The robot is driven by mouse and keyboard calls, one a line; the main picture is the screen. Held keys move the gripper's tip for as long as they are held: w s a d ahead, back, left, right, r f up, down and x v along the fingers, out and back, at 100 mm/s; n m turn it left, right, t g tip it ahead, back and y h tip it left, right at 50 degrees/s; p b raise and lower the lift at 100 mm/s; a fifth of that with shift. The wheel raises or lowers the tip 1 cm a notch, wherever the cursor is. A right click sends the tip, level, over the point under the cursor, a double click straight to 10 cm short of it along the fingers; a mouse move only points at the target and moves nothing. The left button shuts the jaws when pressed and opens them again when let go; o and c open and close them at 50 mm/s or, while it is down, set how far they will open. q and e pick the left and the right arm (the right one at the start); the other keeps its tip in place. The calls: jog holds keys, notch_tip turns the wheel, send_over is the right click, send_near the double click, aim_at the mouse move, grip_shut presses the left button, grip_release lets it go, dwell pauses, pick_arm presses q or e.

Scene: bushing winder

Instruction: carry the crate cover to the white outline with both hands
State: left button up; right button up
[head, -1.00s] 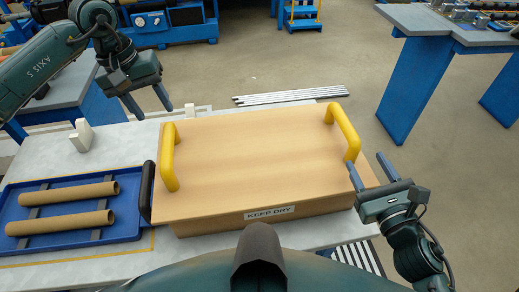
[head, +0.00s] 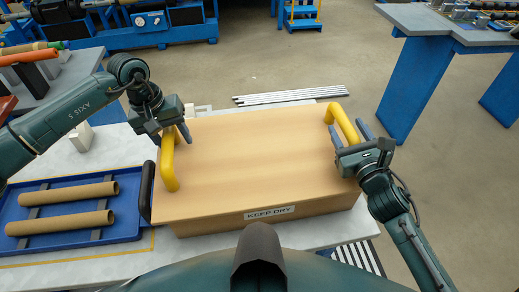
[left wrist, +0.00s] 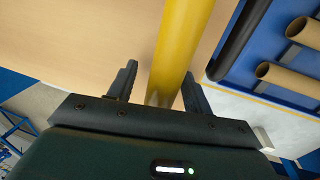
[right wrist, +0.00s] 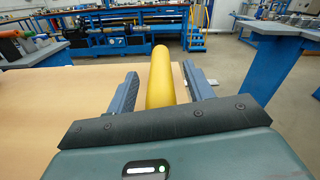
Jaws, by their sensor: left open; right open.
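The crate cover (head: 250,165) is a flat tan board on a box marked KEEP DRY (head: 270,213), with a yellow handle near each end. My left gripper (head: 176,138) is open at the far end of the left handle (head: 168,168). In the left wrist view that handle (left wrist: 178,45) runs between the open fingers (left wrist: 155,85). My right gripper (head: 350,138) is open at the right handle (head: 343,120). In the right wrist view the handle (right wrist: 160,80) stands between its fingers (right wrist: 160,85). I cannot make out the white outline.
A blue tray (head: 130,227) with two brown tubes (head: 60,220) lies left of the box on the pale table (head: 100,158). A black handle (head: 146,190) stands between tray and box. White blocks (head: 82,138) sit behind the tray.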

pick_arm(q)
jog(key=shift+c, duration=0.5)
pick_arm(e)
jog(key=shift+c, duration=0.5)
pick_arm(q)
grip_shut()
pick_arm(e)
grip_shut()
